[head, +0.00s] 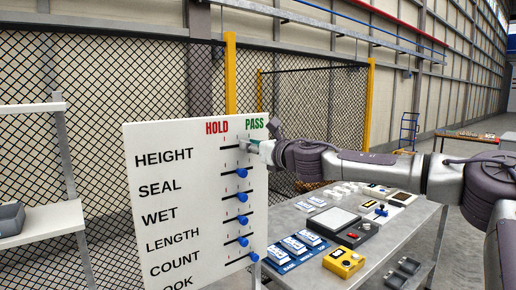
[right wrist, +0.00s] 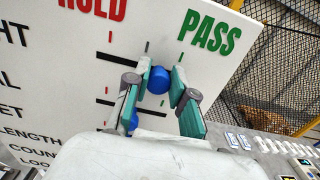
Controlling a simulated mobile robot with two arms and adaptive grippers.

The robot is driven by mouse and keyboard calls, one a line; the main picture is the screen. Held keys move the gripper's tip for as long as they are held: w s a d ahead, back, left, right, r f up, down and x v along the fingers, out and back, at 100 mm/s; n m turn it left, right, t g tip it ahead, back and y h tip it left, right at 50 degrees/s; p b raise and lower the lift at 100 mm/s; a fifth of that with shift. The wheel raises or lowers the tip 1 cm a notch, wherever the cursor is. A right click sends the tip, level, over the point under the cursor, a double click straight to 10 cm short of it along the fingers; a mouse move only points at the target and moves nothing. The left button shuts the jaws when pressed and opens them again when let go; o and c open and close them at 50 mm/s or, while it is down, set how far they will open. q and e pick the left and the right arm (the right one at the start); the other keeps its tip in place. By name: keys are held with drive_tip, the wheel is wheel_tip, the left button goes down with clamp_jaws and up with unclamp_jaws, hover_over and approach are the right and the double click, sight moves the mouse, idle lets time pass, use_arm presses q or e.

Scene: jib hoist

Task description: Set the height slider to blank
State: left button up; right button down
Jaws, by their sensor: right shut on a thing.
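The white board (head: 180,130) stands upright, with HEIGHT as its top row and red HOLD and green PASS column heads. My right gripper (head: 247,146) is at the right part of the HEIGHT row, reaching in from the right. In the right wrist view, the blue height slider knob (right wrist: 159,79) sits between the fingertips of the right gripper (right wrist: 158,82), which is shut on it. The knob shows below the grey middle tick and the green tick; its exact setting is hard to tell. The fingers hide part of its slot. My left gripper is not in view.
Other blue knobs, such as the SEAL knob (head: 242,173), sit closely below on the same board. A grey table (head: 310,275) with blue-and-white boxes, a scale and a yellow device stands at right. A white shelf (head: 45,220) stands at left. Mesh fencing is behind.

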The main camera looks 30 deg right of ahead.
drive_tip(key=shift+a, duration=1.2)
drive_tip(key=shift+d, duration=0.2)
drive_tip(key=c, duration=1)
unclamp_jaws()
drive_tip(key=shift+o, duration=0.2)
drive_tip(key=shift+s, duration=0.15)
drive_tip(key=s, duration=1.1)
drive_tip(key=shift+s+d, duration=0.4)
